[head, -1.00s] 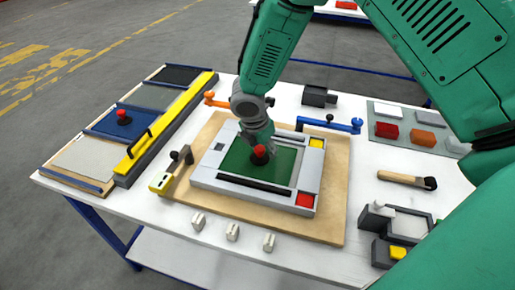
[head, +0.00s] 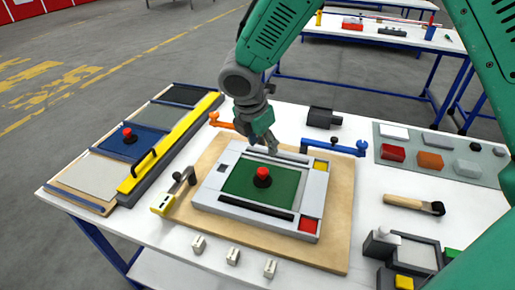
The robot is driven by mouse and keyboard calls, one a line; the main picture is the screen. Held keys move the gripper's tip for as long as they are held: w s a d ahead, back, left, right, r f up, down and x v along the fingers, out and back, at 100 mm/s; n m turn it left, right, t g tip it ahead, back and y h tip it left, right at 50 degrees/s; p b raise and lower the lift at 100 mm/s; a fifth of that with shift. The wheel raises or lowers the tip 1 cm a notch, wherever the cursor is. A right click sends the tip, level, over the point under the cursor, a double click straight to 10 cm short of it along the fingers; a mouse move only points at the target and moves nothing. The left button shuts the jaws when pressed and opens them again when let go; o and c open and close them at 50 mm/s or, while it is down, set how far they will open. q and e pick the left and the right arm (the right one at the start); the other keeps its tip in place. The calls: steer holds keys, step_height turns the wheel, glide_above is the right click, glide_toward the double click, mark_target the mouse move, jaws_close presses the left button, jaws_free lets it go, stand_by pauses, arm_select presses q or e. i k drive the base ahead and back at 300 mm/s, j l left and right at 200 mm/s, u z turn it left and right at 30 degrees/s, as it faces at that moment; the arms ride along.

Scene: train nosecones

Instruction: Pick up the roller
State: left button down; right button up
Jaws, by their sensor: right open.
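The roller (head: 413,204), with a wooden handle and a dark head, appears to be the tool lying on the white table at the right. My right gripper (head: 268,150) is open and empty above the back edge of the grey frame (head: 228,203), well to the left of the roller. The frame holds a green plate (head: 240,180) with a red-topped black knob (head: 262,176). The gripper is apart from the knob. My left gripper is not in view.
The grey frame sits on a wooden board (head: 335,225). A blue clamp (head: 335,146) and a dark block (head: 322,118) stand behind it. A grey mat (head: 455,165) with coloured blocks lies beyond the roller. A small dark-and-grey fixture (head: 412,255) stands in front of it.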

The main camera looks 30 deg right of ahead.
mark_target(437, 208)
steer(key=k, duration=1)
